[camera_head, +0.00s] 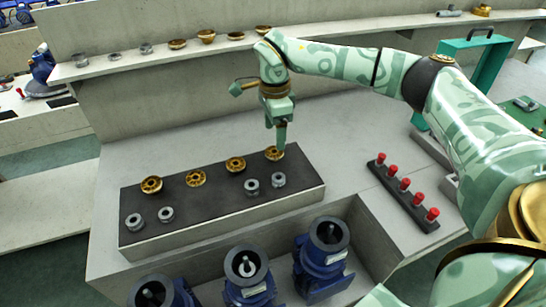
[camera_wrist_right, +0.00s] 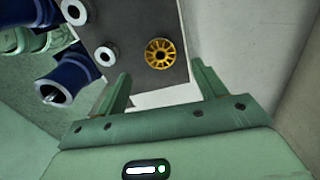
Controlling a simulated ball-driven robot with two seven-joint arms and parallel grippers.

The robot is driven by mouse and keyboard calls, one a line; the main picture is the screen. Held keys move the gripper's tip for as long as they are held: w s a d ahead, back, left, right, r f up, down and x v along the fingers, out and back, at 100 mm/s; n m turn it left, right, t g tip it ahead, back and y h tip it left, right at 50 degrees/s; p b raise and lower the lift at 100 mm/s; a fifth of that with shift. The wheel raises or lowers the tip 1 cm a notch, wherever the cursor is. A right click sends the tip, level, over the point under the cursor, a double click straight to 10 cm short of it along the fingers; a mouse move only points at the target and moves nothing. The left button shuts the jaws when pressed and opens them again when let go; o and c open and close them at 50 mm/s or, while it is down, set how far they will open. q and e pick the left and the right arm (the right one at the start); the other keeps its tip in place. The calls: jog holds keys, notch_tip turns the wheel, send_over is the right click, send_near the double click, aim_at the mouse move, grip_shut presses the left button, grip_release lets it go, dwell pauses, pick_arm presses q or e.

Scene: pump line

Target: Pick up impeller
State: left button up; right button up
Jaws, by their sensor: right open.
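Several brass impellers lie in a row on a dark mat on a raised block (camera_head: 222,212). The rightmost impeller (camera_head: 274,153) is under my right gripper (camera_head: 281,140) in the head view. In the right wrist view that impeller (camera_wrist_right: 159,53) lies flat and spoked, ahead of the gap between the fingertips. My right gripper also shows in the wrist view (camera_wrist_right: 164,80), with its jaws apart and nothing between them. The other impellers are at left (camera_head: 151,184), (camera_head: 196,178) and centre (camera_head: 235,164). My left gripper is out of view.
Grey rings (camera_head: 251,187) stand in front of the impellers. Blue pump housings (camera_head: 320,262) stand below the block's front. A dark rack with red-topped tools (camera_head: 404,190) lies to the right. A back shelf (camera_head: 160,59) carries more parts.

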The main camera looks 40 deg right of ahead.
aim_at(274, 147)
jog(key=shift+f, duration=0.65)
notch_tip(274, 147, down, 5)
jog(key=shift+f+b, duration=0.1)
jog(key=shift+b, duration=1.1)
jog(key=c, duration=1.2)
jog(key=shift+r, duration=0.25)
jog(key=shift+c, duration=0.2)
